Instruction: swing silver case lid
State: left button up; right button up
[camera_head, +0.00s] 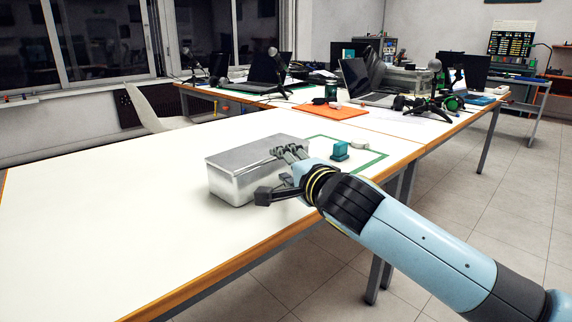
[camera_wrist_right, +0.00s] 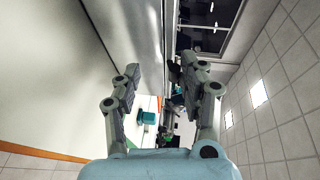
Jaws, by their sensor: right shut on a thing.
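The silver case (camera_head: 232,183) is a metal box standing on the white table in the head view. Its lid (camera_head: 250,152) lies flat on top and looks closed. My right gripper (camera_head: 274,173) is at the case's right-hand end, one finger at the lid's top edge and the other lower down. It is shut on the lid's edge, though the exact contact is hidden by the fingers. In the right wrist view the case (camera_wrist_right: 140,28) fills the top middle, and the right gripper's fingers (camera_wrist_right: 160,67) stand well apart on either side of its edge. My left gripper is not in view.
A teal block (camera_head: 340,151) and a small pale object (camera_head: 360,143) stand by a green outline behind my right wrist. The white table (camera_head: 110,220) is clear left and in front of the case. A second table with laptops (camera_head: 268,70) and an orange mat (camera_head: 330,111) stands behind.

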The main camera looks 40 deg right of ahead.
jog(key=shift+f, duration=0.1)
jog(key=v, duration=1.2)
dwell(0.4)
